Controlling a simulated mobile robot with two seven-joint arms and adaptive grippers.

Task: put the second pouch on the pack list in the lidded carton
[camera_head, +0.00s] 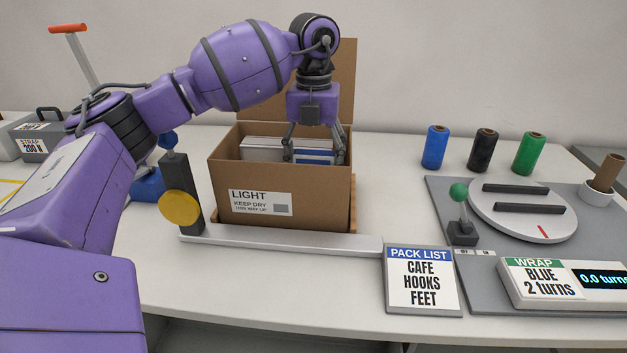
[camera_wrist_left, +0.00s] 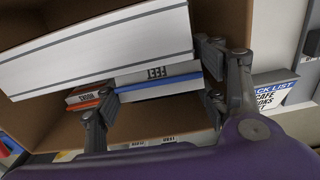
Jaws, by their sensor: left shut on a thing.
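The open brown carton (camera_head: 280,180), labelled LIGHT, stands on the table with its lid (camera_head: 347,75) raised behind. My left gripper (camera_head: 314,155) is down inside it, its fingers either side of a blue-striped pouch (camera_head: 316,157), on which it appears shut. In the left wrist view, my left gripper (camera_wrist_left: 160,105) spans this pouch (camera_wrist_left: 160,90), marked FEET. An orange-edged pouch (camera_wrist_left: 86,100), seemingly marked HOOKS, lies beside it. A big white, grey-striped block (camera_wrist_left: 100,48) lies alongside. The pack list (camera_head: 422,281) reads CAFE, HOOKS, FEET. My right gripper is out of view.
A grey rail (camera_head: 285,241) and a post with a yellow disc (camera_head: 180,207) border the carton. At right are a turntable (camera_head: 522,212), several rolls including a blue one (camera_head: 434,147), and a WRAP sign (camera_head: 545,280). A grey STRAP box (camera_head: 37,140) stands left.

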